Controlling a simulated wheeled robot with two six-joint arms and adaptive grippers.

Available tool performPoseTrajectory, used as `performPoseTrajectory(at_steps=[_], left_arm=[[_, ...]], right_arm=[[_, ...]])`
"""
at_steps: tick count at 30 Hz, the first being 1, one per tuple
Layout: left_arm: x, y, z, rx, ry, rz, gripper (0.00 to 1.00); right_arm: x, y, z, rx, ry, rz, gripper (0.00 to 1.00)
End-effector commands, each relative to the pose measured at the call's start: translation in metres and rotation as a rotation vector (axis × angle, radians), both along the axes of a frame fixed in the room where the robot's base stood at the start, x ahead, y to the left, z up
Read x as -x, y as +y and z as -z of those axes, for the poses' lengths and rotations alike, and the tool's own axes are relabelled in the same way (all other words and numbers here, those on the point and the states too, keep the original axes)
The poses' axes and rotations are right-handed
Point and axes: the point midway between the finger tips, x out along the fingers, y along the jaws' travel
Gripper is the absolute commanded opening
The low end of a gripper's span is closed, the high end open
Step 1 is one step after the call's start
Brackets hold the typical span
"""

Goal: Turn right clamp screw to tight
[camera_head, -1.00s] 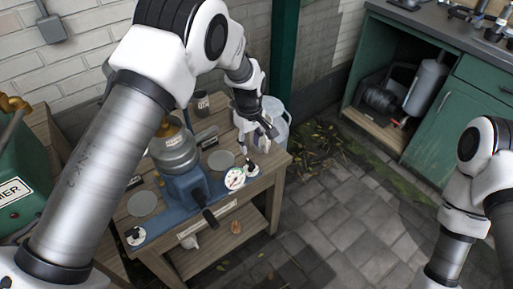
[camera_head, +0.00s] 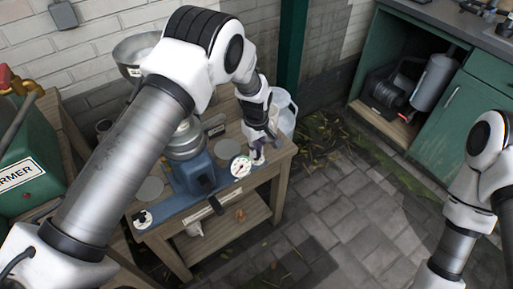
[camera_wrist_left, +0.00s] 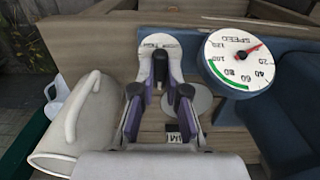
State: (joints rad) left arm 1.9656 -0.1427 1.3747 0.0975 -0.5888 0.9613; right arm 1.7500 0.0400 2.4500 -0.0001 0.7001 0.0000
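The right clamp screw is a black knob (camera_wrist_left: 160,66) on a white dial plate marked TIGHT (camera_wrist_left: 158,42) in the left wrist view. In the head view its white plate (camera_head: 257,158) sits at the right end of the blue machine base (camera_head: 190,208), mostly hidden by my gripper. My left gripper (camera_wrist_left: 161,75) points at the knob with its fingers apart, one on each side. I cannot tell whether they touch it. It also shows in the head view (camera_head: 258,147). The left clamp screw (camera_head: 141,218) is at the base's other end. My right gripper is out of view.
A speed gauge (camera_head: 240,166) stands close beside the right clamp; it also shows in the wrist view (camera_wrist_left: 241,58). A white jug (camera_head: 284,112) is behind the gripper. A metal bowl (camera_head: 135,50) is at the back left. The paved floor (camera_head: 350,215) to the right is clear.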

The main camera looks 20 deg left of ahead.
Motion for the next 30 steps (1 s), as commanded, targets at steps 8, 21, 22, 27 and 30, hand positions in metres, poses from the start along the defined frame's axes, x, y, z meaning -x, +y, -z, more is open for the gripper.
performPoseTrajectory(at_steps=[8, 21, 22, 27, 30], left_arm=[[0.0, 0.0, 0.0, -0.001, 0.001, 0.025, 0.0], [0.0, 0.0, -0.001, 0.001, 0.002, 0.283, 0.0], [0.0, 0.0, -0.001, 0.001, 0.002, 0.31, 0.0], [0.001, 0.0, -0.001, 0.001, 0.002, 0.47, 0.0], [0.001, 0.0, -0.001, 0.001, 0.003, 0.566, 0.0]], right_arm=[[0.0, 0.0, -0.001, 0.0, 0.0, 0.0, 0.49], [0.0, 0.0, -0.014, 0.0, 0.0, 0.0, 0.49], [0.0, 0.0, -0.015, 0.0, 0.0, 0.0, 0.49], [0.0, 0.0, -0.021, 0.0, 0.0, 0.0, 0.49], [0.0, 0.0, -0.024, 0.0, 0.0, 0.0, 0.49]])
